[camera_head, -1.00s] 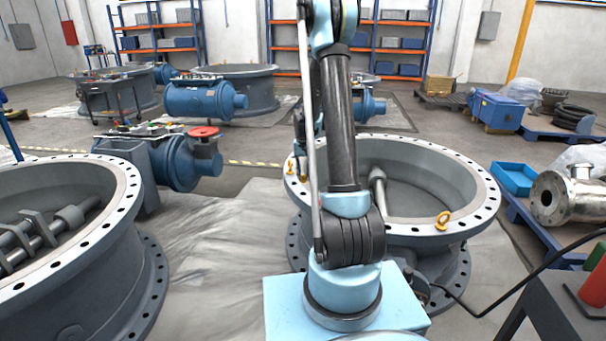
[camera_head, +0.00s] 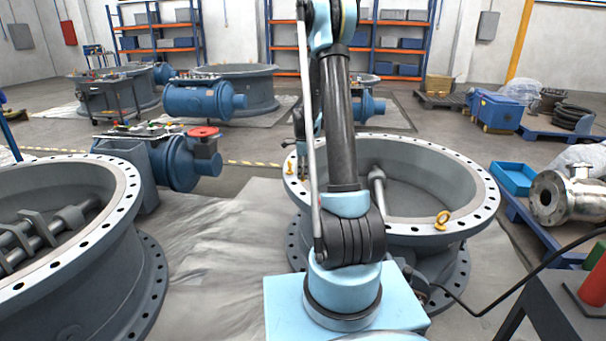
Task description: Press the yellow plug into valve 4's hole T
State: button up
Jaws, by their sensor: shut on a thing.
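A grey round valve body (camera_head: 440,238) with a wide flange ring full of bolt holes stands right of centre; I see no number or letter on it. My gripper (camera_head: 300,150) is at the left side of this flange, small and partly hidden behind my own arm. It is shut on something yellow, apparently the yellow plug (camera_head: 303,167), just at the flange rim. I cannot tell whether the plug touches a hole or is apart from it. Another small yellow piece (camera_head: 290,167) shows just left of it on the rim.
Another large flanged valve (camera_head: 95,262) fills the lower left. A dark table (camera_head: 565,295) is at the lower right. Sheeted floor between the valves is clear.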

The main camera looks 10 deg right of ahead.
jog(key=m, duration=0.4)
jog(key=shift+w, duration=0.1)
jog(key=shift+f, duration=2.9)
jog(key=shift+f, duration=1.2)
jog(key=o, duration=1.3)
jog(key=shift+r, duration=3.05)
